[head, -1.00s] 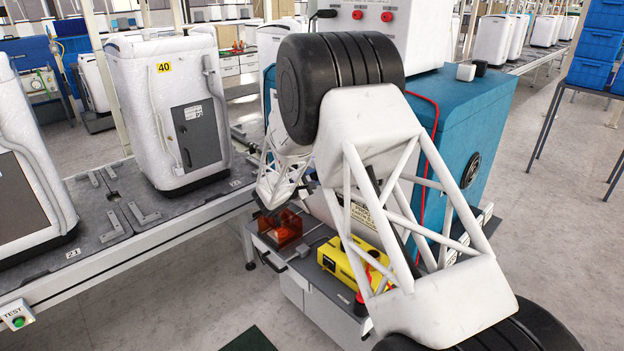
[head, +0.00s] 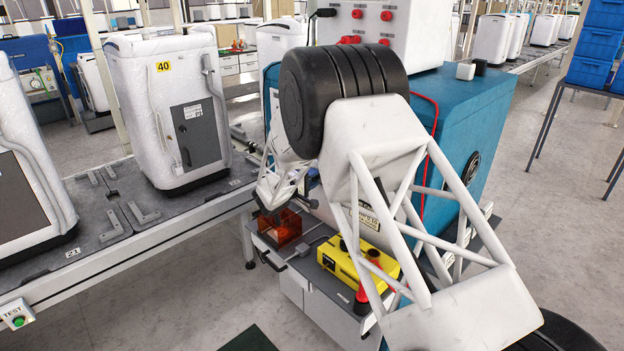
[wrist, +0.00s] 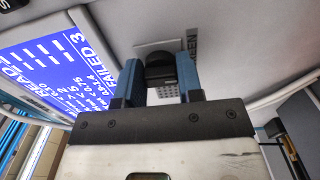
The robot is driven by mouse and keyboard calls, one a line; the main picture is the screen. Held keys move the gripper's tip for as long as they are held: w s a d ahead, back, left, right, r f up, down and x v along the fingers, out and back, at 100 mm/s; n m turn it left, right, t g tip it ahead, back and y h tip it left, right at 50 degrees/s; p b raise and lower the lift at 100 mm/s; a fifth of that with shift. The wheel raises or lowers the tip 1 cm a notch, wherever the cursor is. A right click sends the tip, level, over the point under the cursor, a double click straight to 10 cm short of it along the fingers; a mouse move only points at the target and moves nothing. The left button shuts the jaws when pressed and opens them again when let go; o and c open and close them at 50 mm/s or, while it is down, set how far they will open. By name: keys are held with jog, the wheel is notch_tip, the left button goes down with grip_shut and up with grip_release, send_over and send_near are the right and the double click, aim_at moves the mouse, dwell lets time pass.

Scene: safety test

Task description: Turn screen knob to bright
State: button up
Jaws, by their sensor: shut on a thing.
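In the wrist view, my gripper (wrist: 160,82) has its two blue fingers shut on a round black knob (wrist: 160,66), one finger on each side. The knob sits on a grey panel, with a pale square plate and a label behind it. Only the letters "EEN" of the label are clear. To the left is a lit blue screen (wrist: 45,72) with white bars and rotated text, including "FAILED 3". I cannot tell which way the knob points. In the head view, my arm hides the knob and screen.
A teal cabinet (head: 485,110) carries a white panel with red knobs. Below my arm, a bench holds an orange see-through box (head: 282,229) and a yellow device (head: 340,262). A wrapped white unit (head: 150,85) stands on the conveyor at left.

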dwell(0.4)
jog(key=o, duration=0.9)
jog(key=shift+o, duration=0.2)
jog(key=v, duration=0.7)
jog(key=shift+s+a, duration=0.3)
